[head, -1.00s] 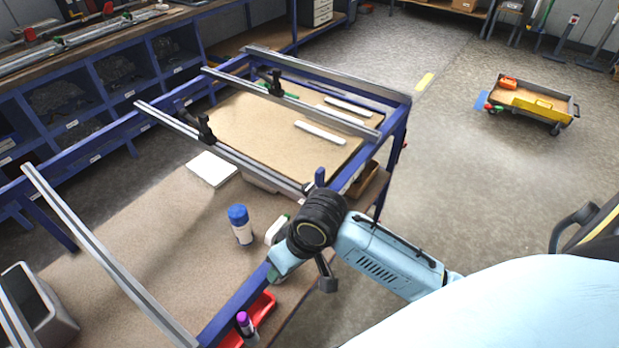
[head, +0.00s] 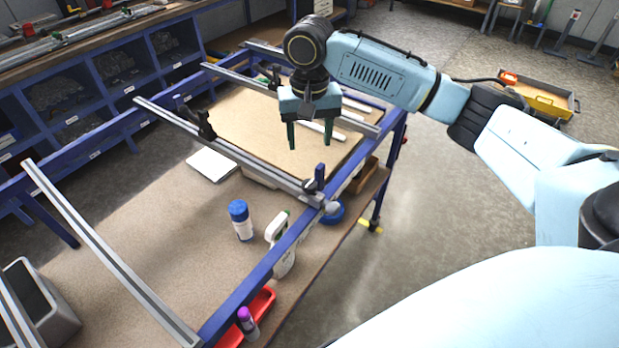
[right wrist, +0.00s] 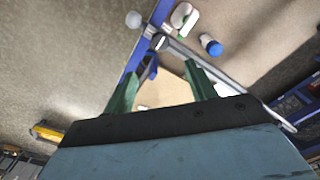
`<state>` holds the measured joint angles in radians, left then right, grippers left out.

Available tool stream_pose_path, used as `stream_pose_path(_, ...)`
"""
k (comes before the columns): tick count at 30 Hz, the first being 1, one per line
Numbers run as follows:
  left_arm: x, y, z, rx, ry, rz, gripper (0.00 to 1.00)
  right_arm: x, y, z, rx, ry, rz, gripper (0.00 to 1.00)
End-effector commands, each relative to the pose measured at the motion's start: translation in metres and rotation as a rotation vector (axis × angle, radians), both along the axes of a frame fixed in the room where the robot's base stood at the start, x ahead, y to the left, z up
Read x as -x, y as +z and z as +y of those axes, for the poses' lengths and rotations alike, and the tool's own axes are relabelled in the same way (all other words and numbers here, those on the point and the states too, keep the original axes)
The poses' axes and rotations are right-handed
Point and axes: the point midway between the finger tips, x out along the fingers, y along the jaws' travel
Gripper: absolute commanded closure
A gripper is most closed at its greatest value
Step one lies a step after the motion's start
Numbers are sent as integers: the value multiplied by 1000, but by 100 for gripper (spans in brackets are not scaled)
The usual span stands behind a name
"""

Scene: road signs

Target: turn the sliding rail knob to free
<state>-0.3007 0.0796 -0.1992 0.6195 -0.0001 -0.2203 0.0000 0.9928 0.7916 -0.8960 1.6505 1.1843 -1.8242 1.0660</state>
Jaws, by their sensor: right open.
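A small blue upright knob (head: 319,174) with a dark base stands at the near right end of the middle sliding rail (head: 245,160), where the rail meets the blue frame (head: 262,270). The knob's turned position is too small to tell. In the right wrist view, a blue knob (right wrist: 151,68) shows by the frame, between my fingers. My right gripper (head: 309,150) is open and empty, fingers pointing down, in the air beyond the knob and apart from it. Its green fingers also show in the right wrist view (right wrist: 163,85). My left gripper is not in view.
Black clamps (head: 203,125) sit on the rails. A yellow-sided cart (head: 545,103) stands on the floor at right.

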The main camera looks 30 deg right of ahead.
Motion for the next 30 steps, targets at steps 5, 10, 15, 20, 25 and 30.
stream_pose_path(5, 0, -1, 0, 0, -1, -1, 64, 1, -22, -1, 0, -4, 4, 44)
stream_pose_path(10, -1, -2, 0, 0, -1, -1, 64, 1, -59, -1, 1, -3, 6, 44)
stream_pose_path(15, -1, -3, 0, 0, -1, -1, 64, 1, -93, 0, 0, -1, 3, 44)
stream_pose_path(20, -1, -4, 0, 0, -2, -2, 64, 0, -117, 0, 0, 0, 0, 44)
stream_pose_path(25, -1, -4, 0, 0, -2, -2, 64, 0, -129, 0, 0, 0, -1, 44)
stream_pose_path(30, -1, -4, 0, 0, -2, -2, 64, 0, -132, 0, 0, 0, -1, 44)
